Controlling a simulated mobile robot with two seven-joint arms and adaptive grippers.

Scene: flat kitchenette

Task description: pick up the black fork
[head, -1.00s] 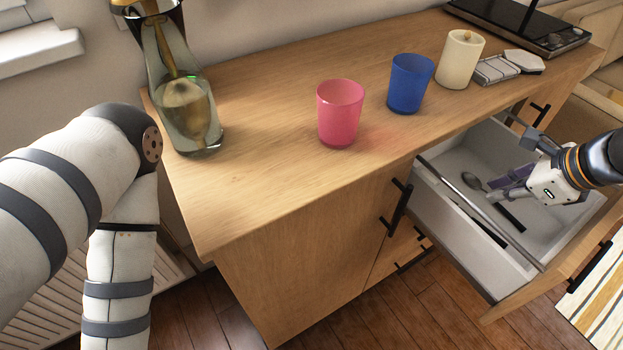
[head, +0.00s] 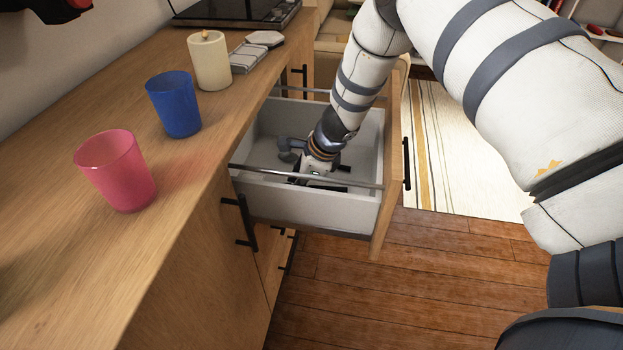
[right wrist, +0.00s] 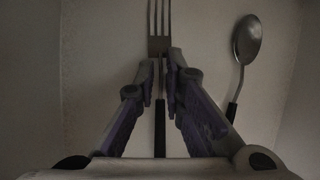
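The black fork (right wrist: 159,45) lies at the bottom of the open drawer (head: 362,206), its grey tines pointing away at the top of the right wrist view and its black handle running back between my fingers. My right gripper (right wrist: 161,66) reaches down into the drawer, and in the head view it (head: 301,178) shows only partly. Its two fingertips are drawn close together on either side of the fork's neck and look closed on it. The fork seems still low against the drawer floor. My left gripper is not in view.
A spoon (right wrist: 246,45) lies to the right of the fork. Drawer walls stand close around my gripper. On the counter (head: 190,210) stand a pink cup (head: 116,172), a blue cup (head: 174,105) and a candle (head: 210,62).

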